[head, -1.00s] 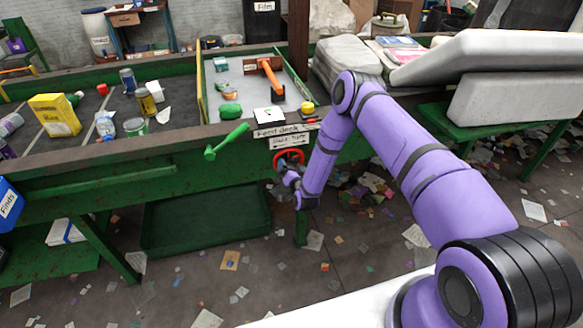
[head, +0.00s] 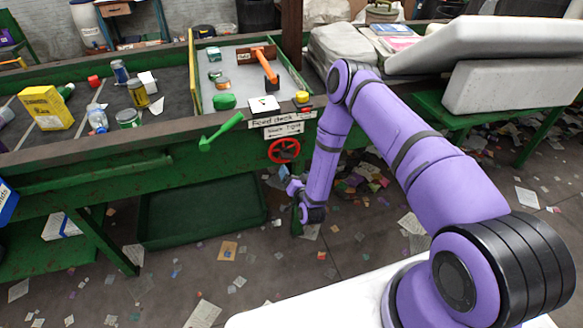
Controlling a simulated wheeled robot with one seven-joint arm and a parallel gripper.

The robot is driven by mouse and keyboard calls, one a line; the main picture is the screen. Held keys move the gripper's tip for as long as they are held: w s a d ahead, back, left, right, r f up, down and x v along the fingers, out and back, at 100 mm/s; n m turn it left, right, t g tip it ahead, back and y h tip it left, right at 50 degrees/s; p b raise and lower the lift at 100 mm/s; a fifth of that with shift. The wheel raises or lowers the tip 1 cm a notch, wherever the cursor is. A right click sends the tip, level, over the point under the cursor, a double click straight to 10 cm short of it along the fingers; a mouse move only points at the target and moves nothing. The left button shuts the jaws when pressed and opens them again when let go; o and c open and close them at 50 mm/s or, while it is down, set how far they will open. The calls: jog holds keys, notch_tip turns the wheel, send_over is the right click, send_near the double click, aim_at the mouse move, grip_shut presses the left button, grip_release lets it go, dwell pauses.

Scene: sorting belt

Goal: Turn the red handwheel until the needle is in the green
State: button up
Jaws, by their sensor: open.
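The red handwheel (head: 284,151) is on the front side of the green belt frame, below the "Feed deck" label, and its rim and spokes show. A white square plate with a small dark mark (head: 264,104), which looks like the gauge, sits on the deck above it. Its needle and any green band are too small to read. My gripper (head: 285,175) is open and empty, just below the handwheel and apart from it. The wrist is partly in front of it, so the fingers show poorly.
A green lever (head: 220,131) sticks out left of the handwheel. An orange-handled tool (head: 265,66) and a yellow button (head: 302,97) are on the deck. A green tray (head: 203,217) lies below the belt. Scraps of paper litter the floor.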

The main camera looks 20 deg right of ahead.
aim_at(289, 158)
jog(key=shift+s, duration=0.4)
jog(key=shift+f, duration=0.1)
jog(key=w, duration=1.1)
jog(key=shift+d+r, duration=0.1)
jog(key=shift+r, duration=0.2)
jog(key=c, duration=0.9)
jog(key=shift+m, duration=2.6)
jog(key=shift+c, duration=0.2)
